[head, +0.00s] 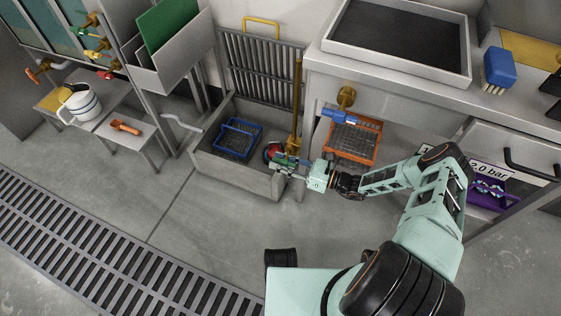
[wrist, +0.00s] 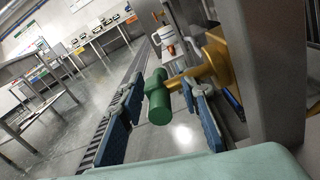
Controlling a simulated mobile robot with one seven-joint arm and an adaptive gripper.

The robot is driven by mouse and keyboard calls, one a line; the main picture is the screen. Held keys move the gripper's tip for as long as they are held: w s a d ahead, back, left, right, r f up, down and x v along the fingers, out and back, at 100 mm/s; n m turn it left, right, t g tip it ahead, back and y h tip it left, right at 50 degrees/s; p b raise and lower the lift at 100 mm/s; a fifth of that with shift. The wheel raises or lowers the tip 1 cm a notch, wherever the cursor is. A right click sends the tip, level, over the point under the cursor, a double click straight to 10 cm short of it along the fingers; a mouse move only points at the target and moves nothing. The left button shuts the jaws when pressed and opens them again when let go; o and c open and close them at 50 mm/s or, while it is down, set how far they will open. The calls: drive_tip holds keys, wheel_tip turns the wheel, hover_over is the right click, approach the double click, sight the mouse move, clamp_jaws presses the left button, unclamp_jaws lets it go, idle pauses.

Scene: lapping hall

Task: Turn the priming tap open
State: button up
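A tap with a green handle (wrist: 158,97) on a brass body (wrist: 212,62) shows in the wrist view. My gripper (wrist: 165,108) is open, with one blue-padded finger on each side of the green handle. The left finger is close to the handle; whether it touches is unclear. A gap shows on the right side. In the head view my gripper (head: 288,164) is at the foot of an upright brass pipe (head: 297,105), beside a red round part (head: 271,151). My gripper hides most of the tap there. I see no label naming the tap.
A stone sink (head: 240,178) with a blue basket (head: 238,139) lies left of my gripper. A blue-handled tap (head: 338,116) is above an orange basket (head: 360,137) to the right. A white jug (head: 80,107) stands on a side table.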

drive_tip(key=shift+c, duration=0.7)
clamp_jaws()
drive_tip(key=shift+r+h+p, duration=0.15)
drive_tip(key=shift+h+p, duration=0.15)
drive_tip(key=shift+p, duration=0.35)
drive_tip(key=shift+r+p, duration=0.1)
drive_tip(key=shift+p, duration=0.4)
drive_tip(key=g+h+p, duration=0.1)
drive_tip(key=h+p, duration=0.1)
drive_tip(key=p, duration=0.1)
drive_tip(key=shift+p, duration=0.35)
drive_tip(key=h+p, duration=0.2)
drive_tip(key=g+h+p, duration=0.1)
drive_tip(key=h+p, duration=0.1)
drive_tip(key=p, duration=0.1)
drive_tip(key=shift+d+f+g, duration=0.15)
drive_tip(key=shift+f+g, duration=0.15)
drive_tip(key=shift+f, duration=0.05)
drive_tip(key=shift+s+d+f+g+h+p, duration=0.1)
drive_tip(key=shift+f+g+h+p, duration=0.1)
drive_tip(key=shift+h+p, duration=0.35)
drive_tip(key=shift+d+f+g+h+p, duration=0.1)
drive_tip(key=shift+f+h+p, duration=0.05)
drive_tip(key=shift+h+p, duration=0.35)
